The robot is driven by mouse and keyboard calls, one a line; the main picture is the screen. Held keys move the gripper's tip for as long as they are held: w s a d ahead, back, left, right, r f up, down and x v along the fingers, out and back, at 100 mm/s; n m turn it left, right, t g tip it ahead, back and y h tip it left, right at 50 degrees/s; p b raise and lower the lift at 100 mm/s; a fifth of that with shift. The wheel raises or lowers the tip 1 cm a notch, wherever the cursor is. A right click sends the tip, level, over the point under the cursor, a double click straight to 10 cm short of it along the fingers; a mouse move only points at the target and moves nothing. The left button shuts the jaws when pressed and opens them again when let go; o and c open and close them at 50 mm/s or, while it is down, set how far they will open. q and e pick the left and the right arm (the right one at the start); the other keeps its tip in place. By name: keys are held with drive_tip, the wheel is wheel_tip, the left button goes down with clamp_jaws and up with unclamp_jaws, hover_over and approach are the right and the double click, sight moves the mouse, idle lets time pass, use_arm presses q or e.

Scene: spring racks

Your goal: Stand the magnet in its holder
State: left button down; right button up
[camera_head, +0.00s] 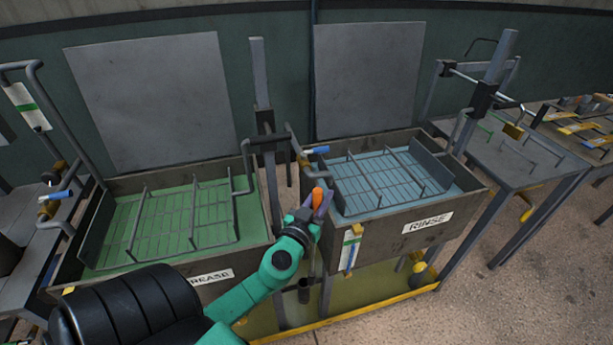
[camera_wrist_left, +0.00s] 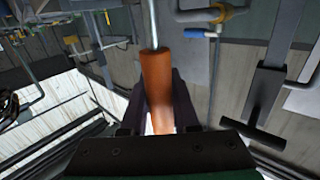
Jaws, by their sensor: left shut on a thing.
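The magnet is a tool with an orange handle and a thin metal rod. My left gripper (camera_head: 320,204) is shut on the orange handle (camera_head: 318,196), in front of the gap between the two tanks, close to the rinse tank's left corner. In the left wrist view the handle (camera_wrist_left: 157,88) sits between the dark fingers (camera_wrist_left: 160,100), with the bright rod running out ahead; its tip is cut off by the frame. A small dark cup (camera_head: 304,291), possibly the holder, is low between the tanks, below the gripper. It appears empty, though this is hard to tell. My right gripper is out of view.
The green degrease tank (camera_head: 168,265) is on the left and the blue rinse tank (camera_head: 385,237) on the right, each with a wire rack. A white-green tag (camera_head: 351,250) hangs on the rinse tank's front. A yellow-edged tray (camera_head: 370,309) lies below. Floor at right is clear.

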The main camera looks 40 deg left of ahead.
use_arm(q)
drive_tip(key=shift+n+y, duration=0.4)
drive_tip(key=a+r, duration=0.2)
drive_tip(key=a, duration=0.1)
drive_tip(key=a+r, duration=0.1)
drive_tip(key=shift+w+a, duration=0.15)
drive_tip(key=shift+a, duration=0.2)
wheel_tip(320, 180, down, 19)
drive_tip(key=b, duration=1.9)
idle(0.6)
